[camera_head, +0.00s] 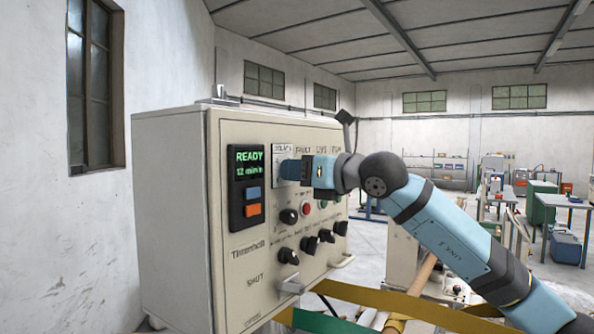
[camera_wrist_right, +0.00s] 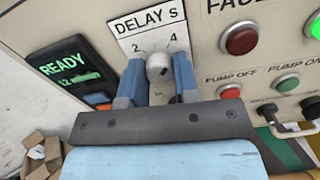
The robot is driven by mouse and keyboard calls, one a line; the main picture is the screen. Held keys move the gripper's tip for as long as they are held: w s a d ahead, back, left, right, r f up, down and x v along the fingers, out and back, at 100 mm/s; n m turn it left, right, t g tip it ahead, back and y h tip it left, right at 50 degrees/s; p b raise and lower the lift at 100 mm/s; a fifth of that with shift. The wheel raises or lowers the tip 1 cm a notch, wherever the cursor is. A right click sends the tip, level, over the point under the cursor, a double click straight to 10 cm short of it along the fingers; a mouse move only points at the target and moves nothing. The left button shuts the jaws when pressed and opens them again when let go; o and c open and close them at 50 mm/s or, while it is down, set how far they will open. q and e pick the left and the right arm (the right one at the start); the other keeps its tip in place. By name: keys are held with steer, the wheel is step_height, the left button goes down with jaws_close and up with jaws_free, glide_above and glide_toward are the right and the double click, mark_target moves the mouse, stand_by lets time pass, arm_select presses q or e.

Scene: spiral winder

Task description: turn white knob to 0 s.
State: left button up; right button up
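The white knob (camera_wrist_right: 158,67) sits on the DELAY S dial plate (camera_wrist_right: 148,32) in the right wrist view. The marks 2 and 4 show above it; the 0 mark cannot be made out. The knob's pointer direction is unclear. My right gripper (camera_wrist_right: 159,75) has one blue finger on each side of the knob, and both look to be against it. In the head view my right gripper (camera_head: 291,169) reaches the panel at the dial plate (camera_head: 283,151) and hides the knob. My left gripper is out of view.
The beige cabinet (camera_head: 168,215) carries a READY display (camera_head: 250,162), a red button (camera_head: 306,208) and several black knobs (camera_head: 289,256) below. Red and green buttons lie close right of the gripper in the wrist view. Cardboard boxes (camera_wrist_right: 42,155) stand on the floor.

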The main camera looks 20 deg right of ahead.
steer(key=shift+c, duration=1.2)
steer(key=m+b, duration=0.9)
steer(key=m, duration=2.7)
steer(key=shift+f, duration=0.1)
